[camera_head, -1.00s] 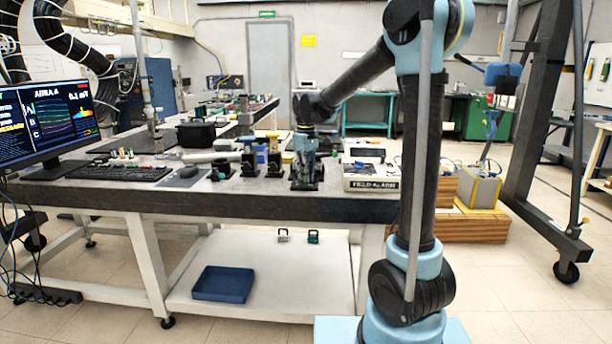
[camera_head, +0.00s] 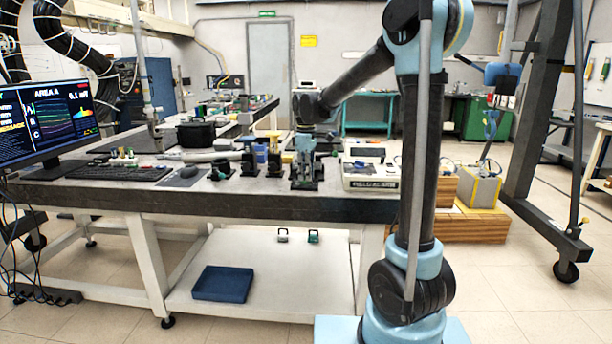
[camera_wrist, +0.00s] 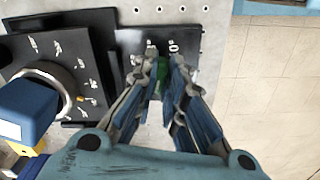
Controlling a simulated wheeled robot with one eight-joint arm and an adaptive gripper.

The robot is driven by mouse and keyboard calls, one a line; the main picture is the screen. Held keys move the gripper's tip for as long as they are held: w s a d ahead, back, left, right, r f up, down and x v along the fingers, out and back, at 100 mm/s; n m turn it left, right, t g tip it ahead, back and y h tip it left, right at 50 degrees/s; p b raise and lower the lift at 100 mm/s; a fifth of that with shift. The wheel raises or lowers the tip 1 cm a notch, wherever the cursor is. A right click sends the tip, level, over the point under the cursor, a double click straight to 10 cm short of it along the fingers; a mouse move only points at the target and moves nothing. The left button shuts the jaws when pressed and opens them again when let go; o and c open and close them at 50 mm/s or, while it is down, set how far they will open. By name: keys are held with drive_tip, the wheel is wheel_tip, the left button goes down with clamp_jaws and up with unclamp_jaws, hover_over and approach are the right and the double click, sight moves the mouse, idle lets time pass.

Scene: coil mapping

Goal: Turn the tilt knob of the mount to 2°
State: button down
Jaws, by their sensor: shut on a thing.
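In the wrist view, the fingers of my gripper (camera_wrist: 164,68) are closed in around a small green knob (camera_wrist: 161,84), which shows between them. The knob is over a black plate (camera_wrist: 128,42) with white markings. The fingers hide most of it, and its angle cannot be read. To the left stands another black plate with white markings around a round part (camera_wrist: 45,77). In the head view, my gripper (camera_head: 305,148) is low over the mount (camera_head: 305,178) near the bench's front edge, and the knob is too small to make out.
A white instrument box (camera_head: 371,180) stands right of the mount. Several small optical mounts (camera_head: 248,165) stand to its left. A keyboard (camera_head: 118,173) and a monitor (camera_head: 45,120) are farther left.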

drive_tip(key=shift+w, duration=0.15)
drive_tip(key=c, duration=1.7)
unclamp_jaws()
drive_tip(key=shift+o, duration=0.2)
wheel_tip(320, 180, up, 12)
drive_tip(key=shift+d, duration=0.1)
drive_tip(key=s+d+f+m, duration=0.3)
drive_tip(key=s+d+m, duration=0.1)
drive_tip(key=s+d, duration=0.55)
drive_tip(key=s+d+f+m+t, duration=0.1)
drive_tip(key=s+d+f+m, duration=0.4)
drive_tip(key=s+f, duration=0.5)
drive_tip(key=s+d+f+m+t, duration=0.1)
drive_tip(key=s+d+f+m, duration=0.4)
drive_tip(key=s+d+f, duration=0.4)
drive_tip(key=s+f, duration=0.1)
drive_tip(key=s, duration=0.2)
drive_tip(key=shift+s+d, duration=0.25)
drive_tip(key=shift+s, duration=0.1)
